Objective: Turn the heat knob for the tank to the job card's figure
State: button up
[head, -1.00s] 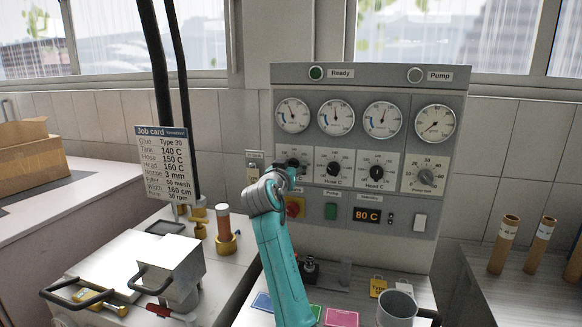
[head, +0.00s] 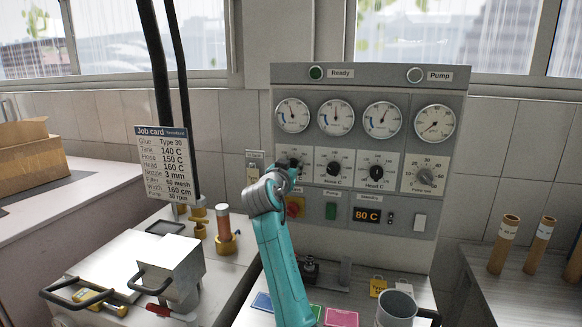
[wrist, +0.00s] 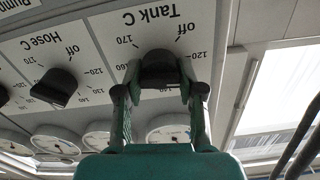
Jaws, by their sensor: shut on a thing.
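The heat panel (head: 455,150) stands against the wall with a row of dials marked for Tank, Hose and Head. In the wrist view the black Tank C knob (wrist: 158,70) sits between my gripper's fingertips (wrist: 160,90), which are shut on its sides. Its scale shows off, 120, 160 and 170; other figures and the knob's pointer are hidden by the fingers. In the head view my gripper (head: 289,176) reaches up to the leftmost dial and covers part of it. The job card (head: 163,165) reads Tank 140 C.
The Hose C knob (wrist: 55,88) is beside the Tank knob; the Head C knob (head: 377,172) is further right. A mug (head: 396,308) stands below.

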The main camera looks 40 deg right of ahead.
jog(key=m, duration=0.8)
jog(key=shift+s+f, duration=0.1)
jog(key=m, duration=0.4)
jog(key=shift+d+f, duration=0.1)
jog(key=shift+m, duration=2.1)
jog(key=shift+f, duration=0.1)
jog(key=o, duration=1.1)
jog(key=shift+o, duration=0.2)
jog(key=shift+s, duration=0.1)
